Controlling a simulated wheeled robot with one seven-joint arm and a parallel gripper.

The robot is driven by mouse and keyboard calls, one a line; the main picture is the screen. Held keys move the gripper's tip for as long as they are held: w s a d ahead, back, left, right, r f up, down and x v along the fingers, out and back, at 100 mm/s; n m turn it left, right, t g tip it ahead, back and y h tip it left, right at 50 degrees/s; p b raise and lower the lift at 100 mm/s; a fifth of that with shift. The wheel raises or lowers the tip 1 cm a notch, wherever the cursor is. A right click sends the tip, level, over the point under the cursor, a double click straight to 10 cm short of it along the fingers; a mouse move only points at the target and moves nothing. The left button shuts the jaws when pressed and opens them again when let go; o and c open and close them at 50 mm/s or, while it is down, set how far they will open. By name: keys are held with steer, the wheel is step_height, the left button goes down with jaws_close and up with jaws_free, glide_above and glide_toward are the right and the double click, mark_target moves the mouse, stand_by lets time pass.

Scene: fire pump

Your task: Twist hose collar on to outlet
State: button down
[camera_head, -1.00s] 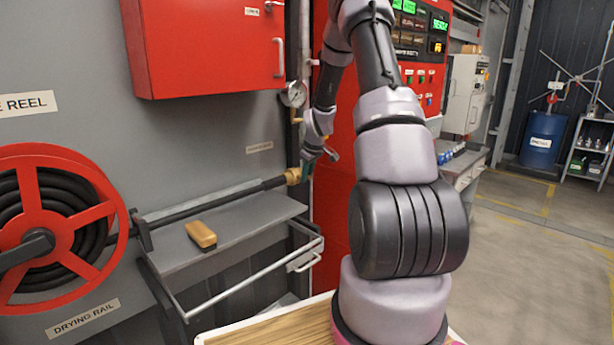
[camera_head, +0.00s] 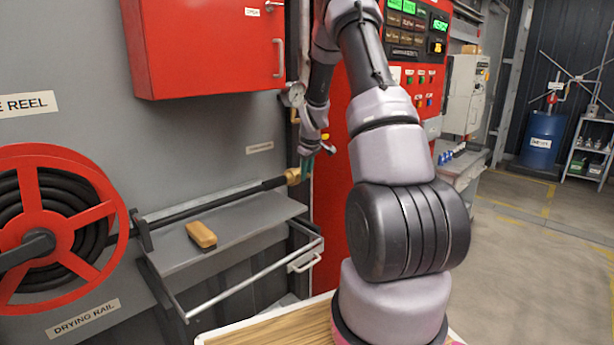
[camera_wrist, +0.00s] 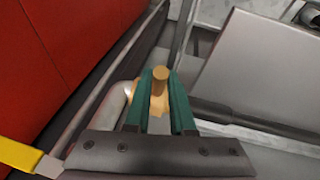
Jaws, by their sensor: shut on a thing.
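The brass hose collar (camera_head: 293,176) is at the right end of the black hose (camera_head: 215,200), which runs along the wall from the reel. My gripper (camera_head: 306,166) is at the collar, at its upper right in the head view. In the wrist view my gripper's green fingers (camera_wrist: 160,103) are shut on the brass collar (camera_wrist: 159,78), with a round brass stub standing up between the tips. A grey curved pipe (camera_wrist: 113,105) meets the brass just left of the fingers. The outlet's joint with the collar is hidden, so I cannot tell how far they are engaged.
A grey shelf (camera_head: 235,228) holding a tan block (camera_head: 201,235) lies below the hose, with a metal rail (camera_head: 250,280) in front. The red reel (camera_head: 55,225) is at left, a red cabinet (camera_head: 205,45) above. A pressure gauge (camera_head: 296,94) hangs close to my forearm.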

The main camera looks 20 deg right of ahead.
steer(key=shift+w+a+r+g+h, duration=0.1)
steer(key=shift+w+r+g+h, duration=0.2)
steer(key=shift+r+g, duration=0.45)
steer(key=shift+f, duration=0.15)
steer(key=c, duration=0.8)
jaws_free()
steer(key=shift+o, duration=0.2)
steer(key=v, duration=1)
steer(key=shift+r, duration=0.4)
steer(key=shift+w+a, duration=0.1)
